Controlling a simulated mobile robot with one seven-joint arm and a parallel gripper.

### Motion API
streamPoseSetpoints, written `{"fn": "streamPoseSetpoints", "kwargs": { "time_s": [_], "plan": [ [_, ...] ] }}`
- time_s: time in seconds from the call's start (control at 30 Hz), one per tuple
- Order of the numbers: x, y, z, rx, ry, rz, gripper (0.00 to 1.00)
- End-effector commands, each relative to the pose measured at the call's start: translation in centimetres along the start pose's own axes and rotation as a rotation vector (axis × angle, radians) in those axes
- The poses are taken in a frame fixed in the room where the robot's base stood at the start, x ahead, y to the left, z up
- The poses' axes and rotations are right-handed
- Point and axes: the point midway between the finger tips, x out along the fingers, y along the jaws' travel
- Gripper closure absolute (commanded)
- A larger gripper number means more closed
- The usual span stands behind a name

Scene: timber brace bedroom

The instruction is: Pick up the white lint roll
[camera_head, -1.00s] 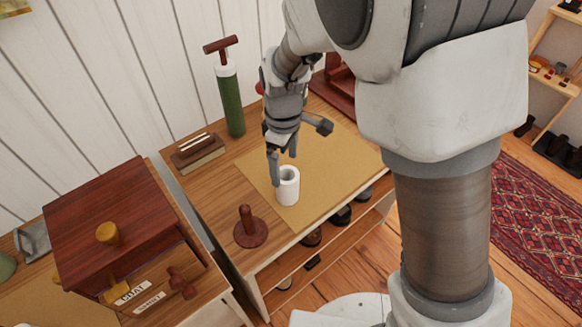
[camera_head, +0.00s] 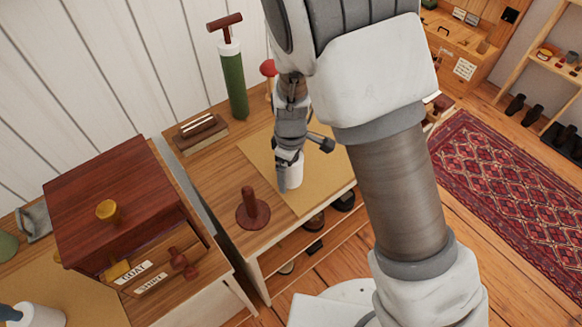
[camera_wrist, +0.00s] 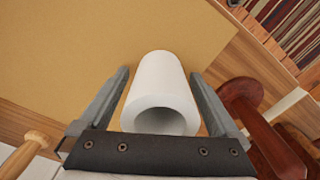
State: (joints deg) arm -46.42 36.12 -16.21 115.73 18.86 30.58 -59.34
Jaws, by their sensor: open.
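The white lint roll (camera_head: 294,172) stands on a tan mat (camera_head: 262,160) on the wooden table, partly hidden behind my gripper (camera_head: 287,178) in the head view. In the wrist view the lint roll (camera_wrist: 161,90) is a white tube with a hollow grey opening facing the camera. My gripper (camera_wrist: 161,100) is open, with one finger on either side of the roll. Small gaps show between the fingers and the roll, so it is not gripped.
A dark red peg stand (camera_head: 252,208) is close by at the table's front left and shows beside the right finger in the wrist view (camera_wrist: 245,92). A green pump (camera_head: 233,80) and a brush (camera_head: 200,132) stand at the back. A red-brown chest (camera_head: 120,200) is to the left.

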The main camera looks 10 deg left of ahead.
Motion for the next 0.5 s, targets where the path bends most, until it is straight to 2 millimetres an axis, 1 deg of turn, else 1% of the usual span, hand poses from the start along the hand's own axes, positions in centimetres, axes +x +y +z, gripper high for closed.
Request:
{"fn": "streamPoseSetpoints", "kwargs": {
  "time_s": [0.07, 0.1, 0.27, 0.4, 0.47, 0.5],
  "plan": [
    [-0.03, 0.00, 0.00, 0.000, 0.000, 0.000, 0.04],
    [-0.03, 0.00, 0.00, 0.000, 0.000, 0.000, 0.11],
    [-0.05, -0.01, 0.00, 0.000, 0.000, 0.000, 0.40],
    [-0.05, -0.01, 0.00, 0.000, 0.000, 0.000, 0.65],
    [-0.06, -0.01, 0.00, 0.000, 0.000, 0.000, 0.76],
    [-0.06, -0.01, 0.00, 0.000, 0.000, 0.000, 0.83]
  ]
}}
